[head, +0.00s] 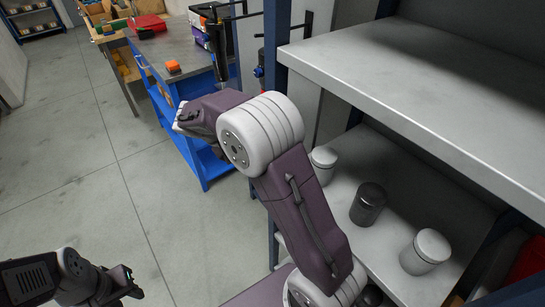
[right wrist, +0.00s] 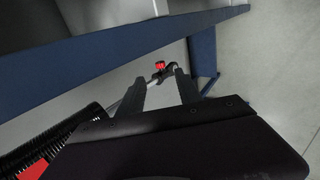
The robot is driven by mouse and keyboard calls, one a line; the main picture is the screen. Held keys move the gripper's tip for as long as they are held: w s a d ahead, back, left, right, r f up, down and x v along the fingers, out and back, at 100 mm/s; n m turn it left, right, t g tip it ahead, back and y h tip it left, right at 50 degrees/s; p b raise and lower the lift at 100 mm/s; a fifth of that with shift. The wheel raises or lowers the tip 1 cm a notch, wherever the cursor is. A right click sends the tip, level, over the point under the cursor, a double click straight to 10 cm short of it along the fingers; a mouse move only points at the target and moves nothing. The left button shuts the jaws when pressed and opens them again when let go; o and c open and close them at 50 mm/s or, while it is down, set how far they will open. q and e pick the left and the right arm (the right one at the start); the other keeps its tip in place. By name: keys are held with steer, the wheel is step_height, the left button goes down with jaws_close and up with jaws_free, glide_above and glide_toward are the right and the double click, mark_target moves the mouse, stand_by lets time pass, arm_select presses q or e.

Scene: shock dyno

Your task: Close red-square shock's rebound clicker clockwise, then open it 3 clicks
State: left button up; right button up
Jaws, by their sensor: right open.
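In the right wrist view my right gripper (right wrist: 160,78) is open, its two grey fingers apart. A small red piece on a dark fitting (right wrist: 160,67) shows between and just beyond the fingertips; I cannot tell whether they touch it. A black coil spring with red parts (right wrist: 60,138) lies at the lower left of that view, partly hidden by my gripper body. I see no clear square mark. My left gripper (head: 129,283) is low at the left, over the floor, open and empty.
A grey shelf unit (head: 450,75) fills the right, with several lidded canisters (head: 368,204) on its lower shelf. The floor at the left is clear.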

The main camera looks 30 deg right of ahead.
steer(key=b+x, duration=0.1)
steer(key=x, duration=0.7)
steer(key=shift+d+f, duration=0.3)
jaws_close()
steer(key=shift+d+r+y+p, duration=0.1)
steer(key=shift+y+p, duration=0.6)
steer(key=shift+p, duration=0.5)
